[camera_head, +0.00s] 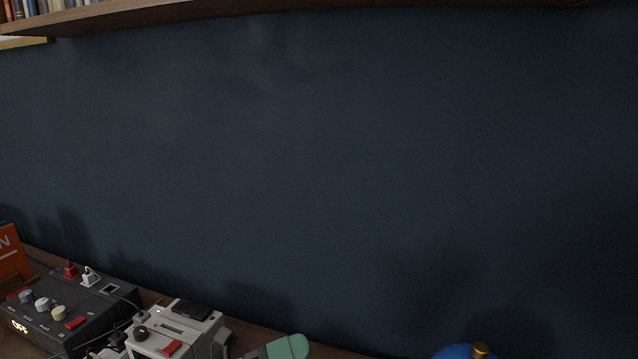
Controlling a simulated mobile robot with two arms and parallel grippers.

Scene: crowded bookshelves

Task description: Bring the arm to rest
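Neither of my grippers shows in the head view, and no part of either arm can be made out. What they hold, if anything, is not shown.
A dark wall fills most of the view. A wooden shelf (250,12) with books (45,8) runs above. Along a wooden surface below stand a black control box (65,312), a light grey device (175,330), a mint-green object (290,347) and a blue rounded object (455,352), cut off below.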

